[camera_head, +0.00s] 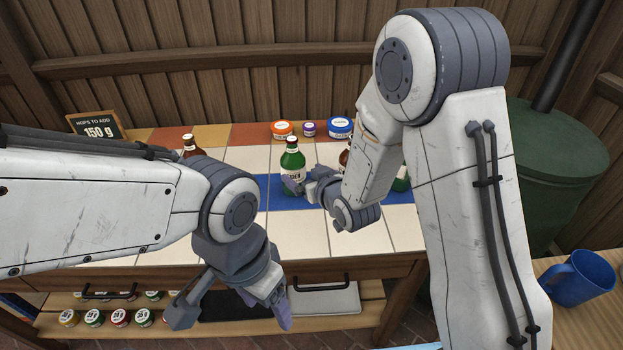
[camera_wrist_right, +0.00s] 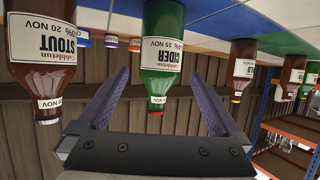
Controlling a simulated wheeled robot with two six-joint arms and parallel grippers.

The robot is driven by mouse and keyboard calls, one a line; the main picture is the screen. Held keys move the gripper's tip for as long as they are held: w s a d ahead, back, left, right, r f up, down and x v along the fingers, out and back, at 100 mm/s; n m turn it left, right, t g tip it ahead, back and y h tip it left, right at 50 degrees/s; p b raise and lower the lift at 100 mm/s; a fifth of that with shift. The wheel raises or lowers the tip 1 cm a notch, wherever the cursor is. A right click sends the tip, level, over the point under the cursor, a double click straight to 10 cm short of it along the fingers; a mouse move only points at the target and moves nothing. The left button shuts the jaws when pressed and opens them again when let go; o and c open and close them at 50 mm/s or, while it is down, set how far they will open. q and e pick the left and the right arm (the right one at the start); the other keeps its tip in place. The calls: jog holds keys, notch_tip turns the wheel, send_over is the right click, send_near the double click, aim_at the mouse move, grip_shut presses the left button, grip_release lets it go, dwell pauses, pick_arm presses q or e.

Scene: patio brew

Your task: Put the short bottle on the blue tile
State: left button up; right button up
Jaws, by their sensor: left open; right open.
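A green cider bottle (camera_head: 292,160) stands upright at the blue tile strip (camera_head: 268,196) on the counter. My right gripper (camera_head: 298,184) is open, low at this bottle's front. In the right wrist view, which is upside down, the cider bottle (camera_wrist_right: 166,50) lies between the open fingers (camera_wrist_right: 155,78), which do not clamp it. A brown stout bottle (camera_wrist_right: 42,60) and another brown bottle (camera_wrist_right: 241,65) stand either side there. Which bottle is the short one is unclear. My left gripper (camera_head: 232,318) is open and empty, in front of the counter's edge.
A brown bottle (camera_head: 190,146) shows behind my left arm. Orange (camera_head: 282,129), purple (camera_head: 309,129) and blue (camera_head: 340,127) tubs stand at the back. My right arm hides part of the counter's right side. White tiles (camera_head: 300,237) in front are clear. A blue mug (camera_head: 580,278) stands far right.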

jog(key=s+d+r+n+g+h, duration=0.1)
jog(key=s+g, duration=0.5)
jog(key=s, duration=1)
jog(key=s+d+r+n+g+h, duration=0.1)
jog(key=s+g, duration=0.5)
jog(key=s, duration=1.1)
notch_tip(320, 180, up, 3)
jog(key=shift+s+f+n+g+h, duration=0.1)
jog(key=shift+s+n+g+h, duration=0.3)
jog(key=shift+h, duration=0.6)
jog(key=shift+w, duration=0.2)
